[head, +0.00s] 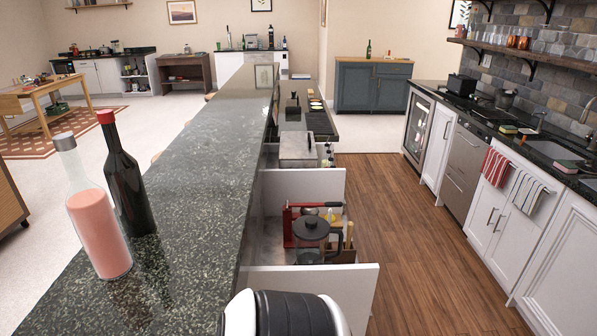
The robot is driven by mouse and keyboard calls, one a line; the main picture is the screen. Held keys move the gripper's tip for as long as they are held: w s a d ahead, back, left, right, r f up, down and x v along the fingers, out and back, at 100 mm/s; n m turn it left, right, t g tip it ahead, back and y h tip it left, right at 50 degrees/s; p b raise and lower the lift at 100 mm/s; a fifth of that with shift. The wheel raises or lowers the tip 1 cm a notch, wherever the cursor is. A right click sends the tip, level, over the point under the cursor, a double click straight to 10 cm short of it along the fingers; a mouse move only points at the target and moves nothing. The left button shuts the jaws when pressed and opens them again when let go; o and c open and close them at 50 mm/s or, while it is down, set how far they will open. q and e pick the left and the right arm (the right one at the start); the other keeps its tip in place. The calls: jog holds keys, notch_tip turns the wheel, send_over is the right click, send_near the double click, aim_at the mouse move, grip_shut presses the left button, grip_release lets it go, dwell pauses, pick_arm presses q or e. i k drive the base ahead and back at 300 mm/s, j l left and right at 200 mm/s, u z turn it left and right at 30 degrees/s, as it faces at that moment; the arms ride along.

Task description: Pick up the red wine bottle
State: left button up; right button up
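Two bottles stand upright side by side on the dark speckled bar counter (200,150) at the left. One is a dark, nearly black bottle with a red cap (127,185); it looks like the red wine bottle. The other is a clear bottle with pink liquid and a grey cap (100,230). It stands nearer to me and slightly overlaps the dark bottle's left edge. Neither of my grippers shows in the head view. Only a white and black rounded part of my own body shows at the bottom centre, right of the counter.
Open white drawers (350,285) jut out right of the bar, with a glass coffee press (311,240) in one. Wooden floor (420,240) lies clear between them and the white cabinets (500,215) at right. The counter beyond the bottles is mostly bare.

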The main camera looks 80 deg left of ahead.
aim_at(122, 174)
jog(key=u, duration=1.6)
jog(key=k+j, duration=0.05)
